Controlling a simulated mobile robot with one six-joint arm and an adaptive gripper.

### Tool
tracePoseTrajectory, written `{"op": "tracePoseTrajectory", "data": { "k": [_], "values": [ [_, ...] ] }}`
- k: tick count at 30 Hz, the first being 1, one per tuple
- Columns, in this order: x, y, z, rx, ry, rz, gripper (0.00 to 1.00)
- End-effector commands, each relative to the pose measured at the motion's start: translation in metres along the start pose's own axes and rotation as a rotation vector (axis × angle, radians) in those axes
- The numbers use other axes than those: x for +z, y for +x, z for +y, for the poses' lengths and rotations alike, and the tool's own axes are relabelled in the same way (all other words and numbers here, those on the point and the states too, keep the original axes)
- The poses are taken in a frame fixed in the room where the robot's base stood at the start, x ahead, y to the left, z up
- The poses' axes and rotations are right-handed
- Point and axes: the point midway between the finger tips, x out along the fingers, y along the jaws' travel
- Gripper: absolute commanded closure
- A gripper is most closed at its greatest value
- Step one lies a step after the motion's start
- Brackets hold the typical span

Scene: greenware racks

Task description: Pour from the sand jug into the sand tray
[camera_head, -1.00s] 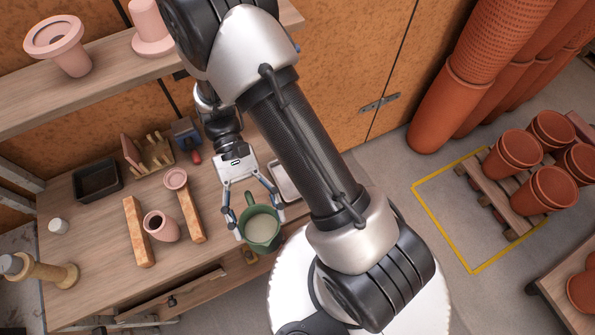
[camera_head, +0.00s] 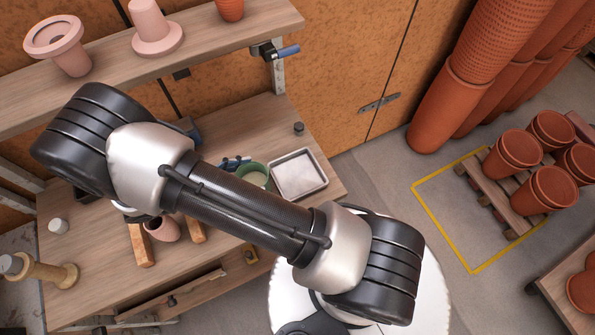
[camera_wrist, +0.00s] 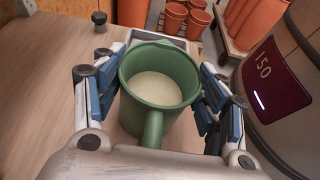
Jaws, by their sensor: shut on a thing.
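The sand jug (camera_head: 268,170) is green with a handle and holds pale sand. It is close to the left side of the sand tray (camera_head: 298,174), a shallow pale grey metal tray that looks empty. My gripper (camera_wrist: 152,92) is shut on the sand jug (camera_wrist: 153,118), with blue-padded fingers on both sides of it. In the wrist view the jug looks roughly upright, its handle towards the camera, and the tray's rim shows just behind it. In the head view my arm hides most of the gripper and part of the jug.
The wooden workbench (camera_head: 265,125) has a small dark cylinder (camera_head: 298,128) behind the tray. A pink clay vessel (camera_head: 163,229) lies between wooden blocks at the left front. A shelf (camera_head: 215,45) with pink clay pieces runs above the back. My arm covers the bench middle.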

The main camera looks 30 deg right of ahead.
Motion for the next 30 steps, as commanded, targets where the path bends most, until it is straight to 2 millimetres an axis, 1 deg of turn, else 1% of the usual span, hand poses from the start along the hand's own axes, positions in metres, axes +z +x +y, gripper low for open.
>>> {"op": "tracePoseTrajectory", "data": {
  "k": [7,13,30],
  "values": [
    [0.001,0.000,0.000,-0.002,0.002,0.003,0.70],
    [0.005,0.004,0.000,-0.004,0.003,0.047,0.70],
    [0.025,0.026,0.000,-0.005,0.005,0.323,0.70]
  ]
}}
